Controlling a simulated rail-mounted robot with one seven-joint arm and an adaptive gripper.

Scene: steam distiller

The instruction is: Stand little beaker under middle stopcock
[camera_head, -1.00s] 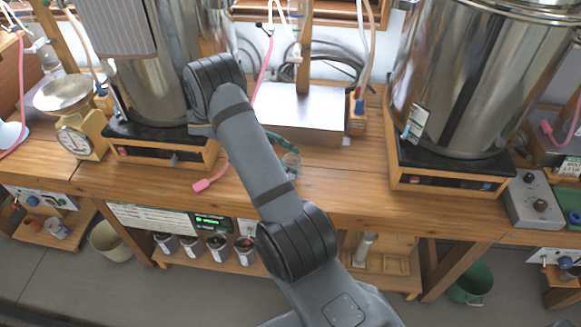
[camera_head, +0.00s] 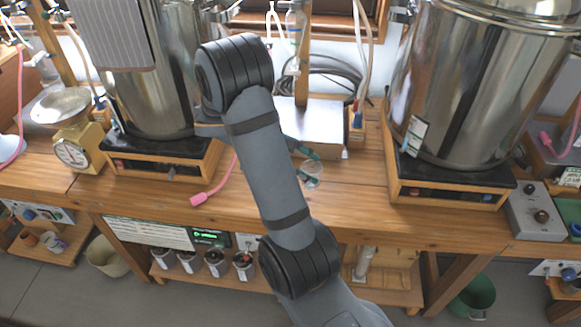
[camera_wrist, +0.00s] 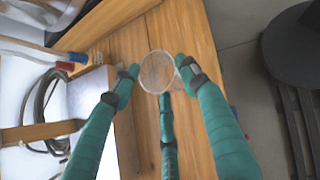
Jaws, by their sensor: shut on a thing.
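The little beaker (camera_head: 313,170) is small, clear glass with a round rim. In the wrist view the beaker (camera_wrist: 157,72) sits between the teal fingertips of my gripper (camera_wrist: 159,77), which is shut on it. In the head view my gripper (camera_head: 307,155) shows only partly past my arm, over the wooden bench right of the pink tube end. I cannot tell whether the beaker touches the bench. A glass fitting on the upright (camera_head: 293,65), behind the metal box, looks like the middle stopcock. Its outlet is too small to make out.
A steel box (camera_head: 318,125) stands on the bench behind the beaker. Large steel vessels stand left (camera_head: 150,95) and right (camera_head: 465,90) on wood-framed bases. A pink-ended tube (camera_head: 205,197) lies at left. Bare bench (camera_head: 355,190) lies right of the beaker.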

